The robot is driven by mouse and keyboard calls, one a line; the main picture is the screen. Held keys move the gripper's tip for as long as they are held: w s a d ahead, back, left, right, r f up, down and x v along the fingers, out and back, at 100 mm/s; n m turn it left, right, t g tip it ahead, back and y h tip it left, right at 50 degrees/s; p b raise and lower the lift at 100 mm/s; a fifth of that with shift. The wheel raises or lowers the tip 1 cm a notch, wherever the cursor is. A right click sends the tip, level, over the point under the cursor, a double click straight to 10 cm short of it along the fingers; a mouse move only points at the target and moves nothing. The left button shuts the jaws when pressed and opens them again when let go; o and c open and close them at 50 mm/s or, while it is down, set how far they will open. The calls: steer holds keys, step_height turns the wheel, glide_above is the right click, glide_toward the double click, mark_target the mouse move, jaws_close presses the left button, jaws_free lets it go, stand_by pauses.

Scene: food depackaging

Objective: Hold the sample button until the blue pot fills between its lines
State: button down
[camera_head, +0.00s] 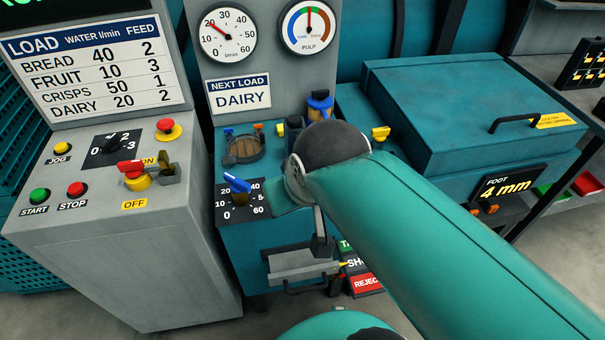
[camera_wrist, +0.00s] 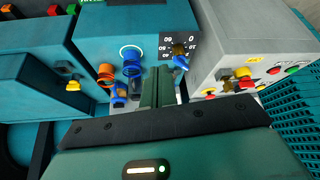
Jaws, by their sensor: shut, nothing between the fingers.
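My gripper (camera_wrist: 158,75) is shut and empty in the wrist view. Its green fingers lie close together, their tips between a blue round part (camera_wrist: 132,60) within a white ring on the teal front and the blue-handled dial (camera_wrist: 180,62). I cannot tell whether the fingertips touch the machine. Another blue part (camera_wrist: 118,96) and an orange round part (camera_wrist: 105,74) sit beside the fingers. I cannot make out which part is the sample button or the blue pot, and no fill lines or level show. In the head view my arm hides the gripper and much of the front.
The grey control panel (camera_head: 127,260) stands left, with start, stop and jog buttons. The flow gauge (camera_head: 228,34) points near 20. A sign (camera_head: 239,95) reads "NEXT LOAD DAIRY". A teal lidded box (camera_head: 470,105) and a "4 mm" display (camera_head: 508,187) stand right.

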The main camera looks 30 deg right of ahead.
stand_by(0.3)
step_height(320, 180, up, 6)
stand_by(0.6)
step_height(320, 180, down, 6)
stand_by(0.7)
